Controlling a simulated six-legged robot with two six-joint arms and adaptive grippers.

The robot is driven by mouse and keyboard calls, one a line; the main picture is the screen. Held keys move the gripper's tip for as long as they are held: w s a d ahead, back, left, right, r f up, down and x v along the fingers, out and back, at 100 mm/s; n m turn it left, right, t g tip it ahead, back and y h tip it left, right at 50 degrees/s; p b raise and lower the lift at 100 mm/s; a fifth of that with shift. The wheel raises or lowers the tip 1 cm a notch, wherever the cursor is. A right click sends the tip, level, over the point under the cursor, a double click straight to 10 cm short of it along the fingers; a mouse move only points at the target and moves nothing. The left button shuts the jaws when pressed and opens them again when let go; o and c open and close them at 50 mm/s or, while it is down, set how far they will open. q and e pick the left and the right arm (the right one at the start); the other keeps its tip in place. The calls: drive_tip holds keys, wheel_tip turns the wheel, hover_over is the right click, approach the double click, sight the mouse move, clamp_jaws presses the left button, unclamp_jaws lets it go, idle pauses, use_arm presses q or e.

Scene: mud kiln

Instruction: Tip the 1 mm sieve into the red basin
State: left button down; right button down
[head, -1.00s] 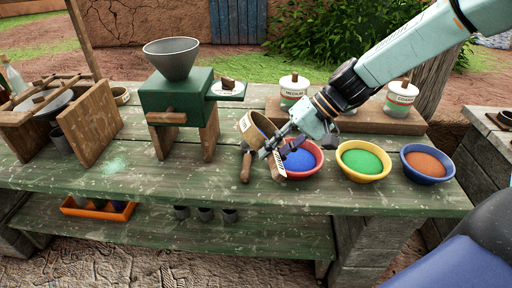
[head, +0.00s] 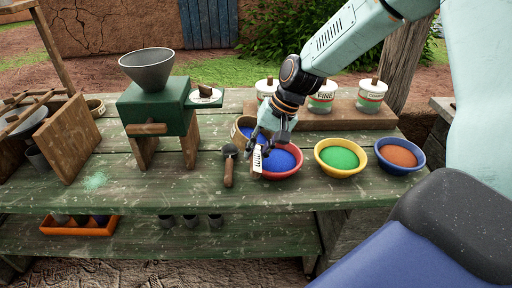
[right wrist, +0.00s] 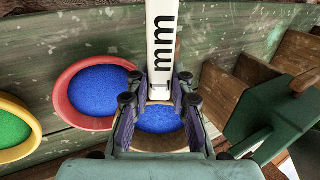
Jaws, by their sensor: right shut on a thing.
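The sieve (head: 238,133) is a round wooden ring with a white tag; "mm" reads on the tag in the right wrist view (right wrist: 163,45). Blue grains show inside the sieve in both views. My right gripper (head: 262,148) is shut on the sieve, just left of the red basin (head: 284,177). The gripper hides part of the sieve, so its exact tilt is hard to tell. The red basin holds blue grains and also shows left of the gripper in the right wrist view (right wrist: 62,95). My left gripper is not in view.
A yellow basin (head: 340,173) with green grains and a blue basin (head: 400,168) with orange grains stand to the right. A wooden-handled tool (head: 229,168) lies left of the gripper. A green mill (head: 158,110) stands further left. White lidded pots (head: 321,97) stand behind.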

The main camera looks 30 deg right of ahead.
drive_tip(key=shift+w+r+h+p, duration=0.1)
drive_tip(key=shift+r+h+p, duration=0.2)
drive_tip(key=shift+r+p, duration=0.1)
drive_tip(key=shift+a+r+g+h+p, duration=0.35)
drive_tip(key=shift+a+g+h+p, duration=0.1)
drive_tip(key=shift+g+h+p, duration=0.2)
drive_tip(key=shift+a+r+g+h, duration=0.1)
drive_tip(key=shift+r+g+h, duration=0.15)
drive_tip(key=shift+h, duration=0.3)
drive_tip(key=shift+d+f+g+h+b, duration=0.1)
drive_tip(key=shift+d+g+h+b, duration=0.2)
drive_tip(key=shift+g+h, duration=0.15)
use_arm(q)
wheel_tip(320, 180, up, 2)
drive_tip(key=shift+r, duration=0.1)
use_arm(e)
drive_tip(key=shift+w+a, duration=0.1)
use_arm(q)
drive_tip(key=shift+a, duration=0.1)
use_arm(e)
drive_tip(key=shift+s+a, duration=0.15)
drive_tip(key=shift+s, duration=0.05)
